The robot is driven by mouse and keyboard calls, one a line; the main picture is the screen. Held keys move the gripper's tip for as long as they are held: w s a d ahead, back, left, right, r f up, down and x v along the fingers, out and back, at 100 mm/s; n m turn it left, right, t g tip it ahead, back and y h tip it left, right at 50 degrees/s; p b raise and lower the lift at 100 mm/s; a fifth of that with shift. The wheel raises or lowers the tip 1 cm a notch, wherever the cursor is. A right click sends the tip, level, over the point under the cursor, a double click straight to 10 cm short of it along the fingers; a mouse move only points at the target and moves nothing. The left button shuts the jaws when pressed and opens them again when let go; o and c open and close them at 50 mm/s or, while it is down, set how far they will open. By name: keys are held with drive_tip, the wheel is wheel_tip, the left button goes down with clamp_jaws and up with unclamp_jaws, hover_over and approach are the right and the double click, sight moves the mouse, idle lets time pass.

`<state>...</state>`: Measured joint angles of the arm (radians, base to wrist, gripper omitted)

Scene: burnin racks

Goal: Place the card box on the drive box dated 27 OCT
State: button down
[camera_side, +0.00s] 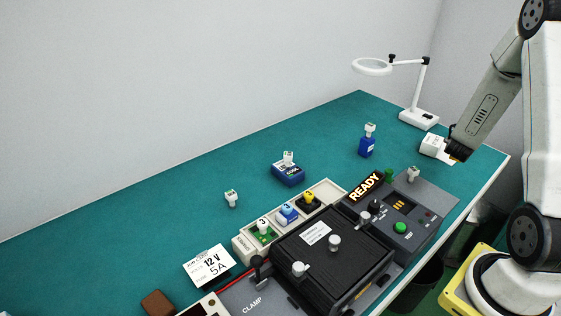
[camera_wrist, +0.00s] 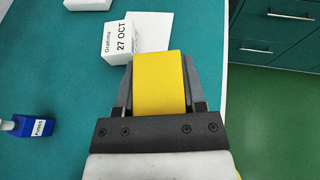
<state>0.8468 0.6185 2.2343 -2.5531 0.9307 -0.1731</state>
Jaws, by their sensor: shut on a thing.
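My gripper (camera_wrist: 160,82) is shut on a yellow block-like box (camera_wrist: 160,92), probably the card box; no writing shows on its visible face. The white drive box (camera_wrist: 118,43), labelled 27 OCT, sits on the teal bench just beyond the fingertips and a little left in the wrist view. In the side view my gripper (camera_side: 455,153) is at the far right end of the bench, beside the white box (camera_side: 433,145). I cannot tell whether the yellow box touches the drive box.
A white sheet (camera_wrist: 152,27) lies by the drive box. The magnifier lamp's base (camera_side: 419,119) stands behind it. A blue fuses box (camera_side: 367,147) is to the left. The dark tester (camera_side: 400,215) with its READY sign is nearer the camera. The bench edge (camera_wrist: 226,60) runs close on the right.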

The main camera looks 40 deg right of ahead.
drive_tip(key=shift+w+d+r+g, duration=0.1)
drive_tip(key=shift+d+r+g, duration=0.05)
drive_tip(key=shift+r, duration=0.25)
drive_tip(key=shift+w+d+r+g, duration=0.1)
drive_tip(key=shift+d+r+g, duration=0.05)
drive_tip(key=shift+r, duration=0.2)
wheel_tip(320, 180, up, 7)
drive_tip(key=w+d+m+g, duration=0.1)
drive_tip(key=w+m+g, duration=0.1)
drive_tip(key=shift+f+m, duration=0.15)
drive_tip(key=shift+m, duration=0.15)
drive_tip(key=shift+d, duration=0.15)
drive_tip(key=w+d+f, duration=0.8)
drive_tip(key=d, duration=0.1)
drive_tip(key=shift+w+f, duration=0.25)
drive_tip(key=shift+w+d+f, duration=0.3)
drive_tip(key=shift+d+f, duration=0.1)
drive_tip(key=shift+f, duration=0.05)
